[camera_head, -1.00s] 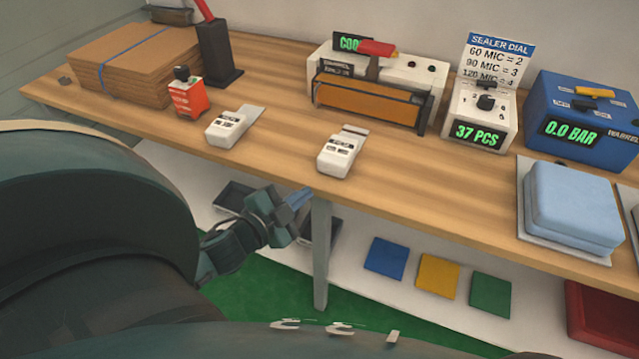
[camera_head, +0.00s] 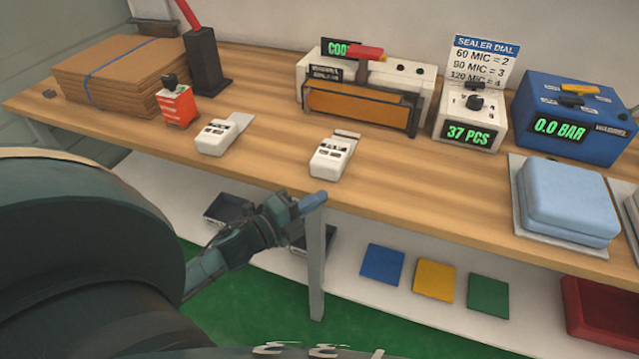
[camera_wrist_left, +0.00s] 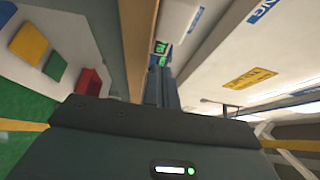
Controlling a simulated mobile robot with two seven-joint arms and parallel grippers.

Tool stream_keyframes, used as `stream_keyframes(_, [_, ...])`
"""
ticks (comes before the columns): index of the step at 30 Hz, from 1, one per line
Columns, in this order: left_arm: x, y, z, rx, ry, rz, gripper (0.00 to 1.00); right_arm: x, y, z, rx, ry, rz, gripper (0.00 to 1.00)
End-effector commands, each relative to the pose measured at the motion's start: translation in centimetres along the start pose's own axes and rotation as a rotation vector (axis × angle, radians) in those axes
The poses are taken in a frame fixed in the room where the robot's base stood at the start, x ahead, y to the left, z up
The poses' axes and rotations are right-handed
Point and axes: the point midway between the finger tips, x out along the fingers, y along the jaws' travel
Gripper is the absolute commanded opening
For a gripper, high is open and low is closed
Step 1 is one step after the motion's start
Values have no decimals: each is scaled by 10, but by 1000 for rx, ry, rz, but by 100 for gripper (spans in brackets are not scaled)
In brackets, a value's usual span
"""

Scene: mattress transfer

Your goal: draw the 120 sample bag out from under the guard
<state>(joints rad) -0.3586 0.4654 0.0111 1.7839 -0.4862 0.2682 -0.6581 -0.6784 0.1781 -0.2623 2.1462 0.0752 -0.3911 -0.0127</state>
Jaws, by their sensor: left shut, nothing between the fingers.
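The sealer (camera_head: 322,82) stands at the back middle of the bench, with a green display, a red-ended handle and an orange guard (camera_head: 360,108) along its front. I cannot make out the 120 sample bag under the guard or elsewhere. My left gripper (camera_head: 314,199) is shut and empty at the bench's front edge, in front of the right white hand-sized device and well short of the sealer. Its fingers (camera_wrist_left: 163,88) show end-on in the left wrist view, beside the wooden edge. My right gripper is not in view.
Two white devices (camera_head: 217,137) (camera_head: 330,160) lie near the front edge. A red block (camera_head: 177,105) and cardboard stack (camera_head: 120,72) are left. A dial box (camera_head: 470,115), blue pressure unit (camera_head: 572,115) and light-blue pad (camera_head: 570,195) are right.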

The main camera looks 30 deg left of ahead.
Motion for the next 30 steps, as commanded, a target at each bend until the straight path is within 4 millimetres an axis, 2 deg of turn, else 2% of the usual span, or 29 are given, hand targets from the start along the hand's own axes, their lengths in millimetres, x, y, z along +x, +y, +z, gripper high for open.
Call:
stream_keyframes(1, [10,-2,0,2,1,-3,0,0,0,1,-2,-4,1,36])
stream_keyframes(3, [18,-1,11,4,0,0,0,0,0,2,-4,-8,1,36])
stream_keyframes(9, [32,0,25,2,0,1,0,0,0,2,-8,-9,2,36])
stream_keyframes(22, [35,0,29,0,0,1,0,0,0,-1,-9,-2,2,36])
stream_keyframes(30, [47,0,41,1,0,1,0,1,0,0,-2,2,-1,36])
